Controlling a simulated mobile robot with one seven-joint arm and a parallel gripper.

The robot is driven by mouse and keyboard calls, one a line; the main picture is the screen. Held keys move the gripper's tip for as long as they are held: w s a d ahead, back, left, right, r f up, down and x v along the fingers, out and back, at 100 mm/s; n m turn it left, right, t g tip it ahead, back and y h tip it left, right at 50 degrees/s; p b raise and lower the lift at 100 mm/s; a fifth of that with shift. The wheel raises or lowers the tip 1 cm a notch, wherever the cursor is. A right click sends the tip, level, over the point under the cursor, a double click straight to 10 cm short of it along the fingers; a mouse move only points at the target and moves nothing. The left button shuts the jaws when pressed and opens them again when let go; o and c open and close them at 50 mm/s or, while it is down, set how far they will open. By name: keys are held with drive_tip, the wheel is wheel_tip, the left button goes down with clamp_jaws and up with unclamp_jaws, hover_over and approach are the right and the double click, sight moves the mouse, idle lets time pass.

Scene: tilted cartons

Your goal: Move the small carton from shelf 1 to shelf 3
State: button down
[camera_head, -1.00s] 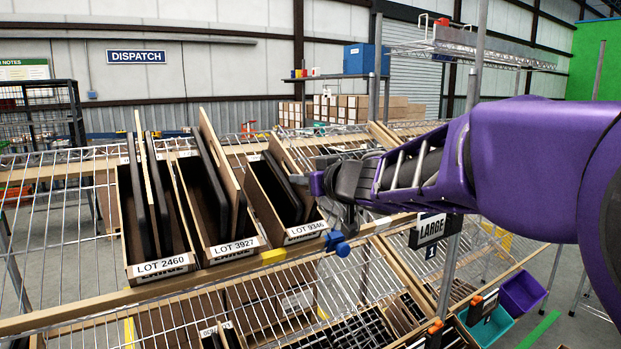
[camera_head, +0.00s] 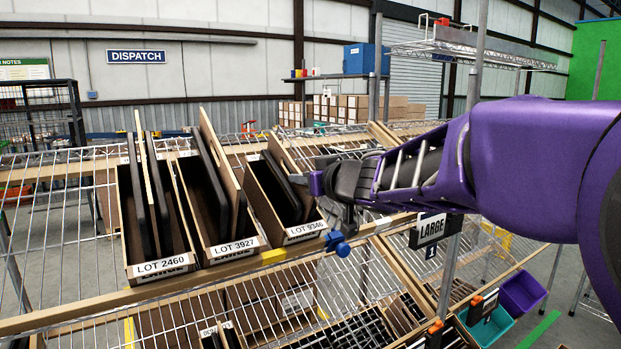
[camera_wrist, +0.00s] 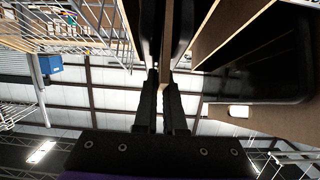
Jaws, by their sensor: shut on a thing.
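Three tilted cartons stand in a row on the upper wire shelf in the head view: LOT 2460 (camera_head: 160,268), LOT 3927 (camera_head: 235,248) and LOT 9346 (camera_head: 305,230). They hold dark upright slabs, and their front labels read LARGE in part. I cannot tell which carton is the small one. My gripper (camera_head: 322,186) is at the right side of the LOT 9346 carton, its fingertips partly hidden. In the wrist view my gripper (camera_wrist: 165,78) is shut on a thin brown carton wall (camera_wrist: 167,35), with dark surfaces on both sides of it.
A shelf rail (camera_head: 150,294) runs below the cartons, with a LARGE sign (camera_head: 431,230) to the right. Lower shelf bays hold more boxes and grids. Purple (camera_head: 522,293) and teal (camera_head: 490,325) bins are at lower right. Bare wire shelf lies left of the cartons.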

wheel_tip(320, 180, up, 9)
drive_tip(key=p, duration=0.9)
drive_tip(key=shift+f, duration=0.35)
